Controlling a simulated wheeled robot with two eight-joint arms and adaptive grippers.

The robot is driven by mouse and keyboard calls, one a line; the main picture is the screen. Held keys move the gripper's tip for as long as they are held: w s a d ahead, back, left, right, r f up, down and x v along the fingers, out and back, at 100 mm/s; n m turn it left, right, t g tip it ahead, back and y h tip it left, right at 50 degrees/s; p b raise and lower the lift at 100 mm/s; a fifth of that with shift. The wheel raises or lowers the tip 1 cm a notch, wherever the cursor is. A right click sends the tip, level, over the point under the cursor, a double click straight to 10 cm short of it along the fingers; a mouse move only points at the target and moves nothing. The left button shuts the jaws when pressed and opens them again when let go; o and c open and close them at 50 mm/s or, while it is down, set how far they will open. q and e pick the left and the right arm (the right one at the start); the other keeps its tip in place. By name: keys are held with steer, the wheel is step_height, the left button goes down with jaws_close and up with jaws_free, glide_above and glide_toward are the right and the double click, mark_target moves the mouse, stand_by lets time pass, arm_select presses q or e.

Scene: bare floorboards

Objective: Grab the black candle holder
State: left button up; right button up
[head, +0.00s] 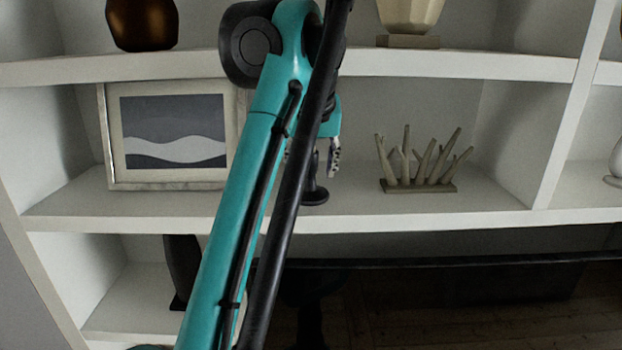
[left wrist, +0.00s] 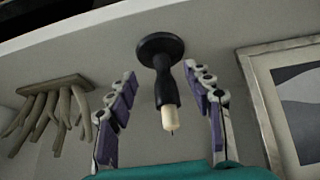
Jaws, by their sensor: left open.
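The black candle holder (head: 315,193) stands upright on the middle shelf, partly hidden behind my arm in the head view. In the left wrist view, which looks upside down, the holder (left wrist: 164,88) shows its round base and stem with a pale candle (left wrist: 168,118) in it. My left gripper (head: 313,160) is open at the holder. In the left wrist view the two purple-padded fingers of the left gripper (left wrist: 160,75) are on either side of the stem, with a visible gap on each side. My right gripper is not in view.
A framed picture (head: 110,150) stands left of the holder. A branching coral-like ornament (head: 418,187) stands to its right. The shelf board (head: 350,222) is clear between them. The upper shelf (head: 460,65) runs above, with a brown vase (head: 142,25) and a cream vase (head: 410,15).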

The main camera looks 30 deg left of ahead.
mark_target(311, 170)
arm_select(q)
steer(key=shift+w+a+r+p, duration=0.15)
steer(key=shift+w+a+p, duration=0.15)
steer(key=shift+w+a, duration=0.3)
steer(key=x, duration=0.5)
steer(key=shift+w, duration=0.25)
steer(key=shift+s, duration=0.1)
steer(key=shift+c, duration=0.6)
jaws_close()
